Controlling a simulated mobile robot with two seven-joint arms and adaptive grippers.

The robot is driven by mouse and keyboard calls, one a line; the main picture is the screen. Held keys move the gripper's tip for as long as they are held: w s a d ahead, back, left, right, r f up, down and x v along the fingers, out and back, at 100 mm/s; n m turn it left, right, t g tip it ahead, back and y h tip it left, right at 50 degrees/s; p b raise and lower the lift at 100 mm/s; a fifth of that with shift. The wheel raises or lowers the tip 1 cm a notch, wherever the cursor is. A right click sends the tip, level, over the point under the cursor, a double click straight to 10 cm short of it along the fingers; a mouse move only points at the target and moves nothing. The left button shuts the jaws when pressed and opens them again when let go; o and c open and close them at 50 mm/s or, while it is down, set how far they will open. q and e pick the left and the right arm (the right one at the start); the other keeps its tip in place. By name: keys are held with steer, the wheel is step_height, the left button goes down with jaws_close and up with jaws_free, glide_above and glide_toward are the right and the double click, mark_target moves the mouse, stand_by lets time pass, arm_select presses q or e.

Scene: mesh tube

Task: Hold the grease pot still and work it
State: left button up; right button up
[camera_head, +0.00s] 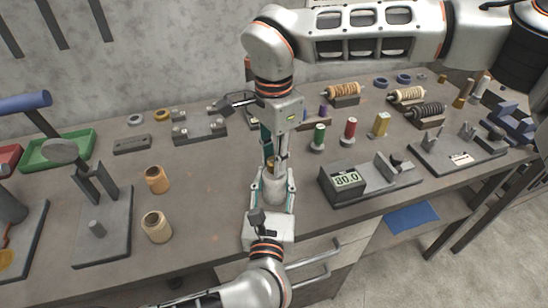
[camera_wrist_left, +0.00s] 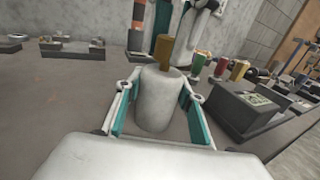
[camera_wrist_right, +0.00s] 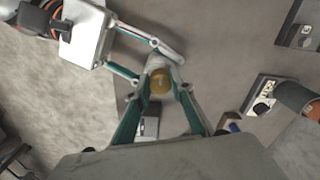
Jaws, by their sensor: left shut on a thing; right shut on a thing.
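The grease pot (camera_head: 274,188) is a pale, rounded pot with a brass plunger (camera_wrist_left: 162,50) standing up from its top. It is upright near the bench's front edge. My left gripper (camera_head: 275,186) reaches in from the front, its fingers shut around the pot's body; the pot also fills the middle of the left wrist view (camera_wrist_left: 157,103). My right gripper (camera_head: 275,160) points down from above, shut on the brass plunger. In the right wrist view, the plunger's round top (camera_wrist_right: 160,83) sits between the fingers. The fingers partly hide the pot in the head view.
A grey unit with an 80.0 display (camera_head: 348,181) stands right of the pot. Colored thread spools (camera_head: 319,136) and wound rollers (camera_head: 342,90) are behind, right. A green tray (camera_head: 58,150) is far left. Bench beside the pot is clear.

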steer(key=m, duration=0.4)
steer(key=shift+m, duration=0.3)
steer(key=m, duration=0.3)
steer(key=shift+m, duration=0.3)
steer(key=m, duration=0.4)
steer(key=shift+w+m, duration=0.1)
steer(key=shift+m, duration=0.2)
steer(key=m, duration=0.8)
steer(key=shift+w, duration=0.1)
steer(key=m, duration=0.4)
steer(key=shift+m, duration=0.3)
steer(key=m, duration=0.3)
steer(key=shift+d+m, duration=0.1)
steer(key=shift+m, duration=0.2)
steer(key=m, duration=0.4)
steer(key=shift+m, duration=0.3)
steer(key=m, duration=0.5)
steer(key=shift+d, duration=0.1)
steer(key=m, duration=1.1)
steer(key=shift+s+a+f+m, duration=0.1)
steer(key=shift+s+a+m, duration=0.15)
steer(key=shift+m, duration=0.45)
steer(key=shift+d+m, duration=0.15)
steer(key=shift+m, duration=1.55)
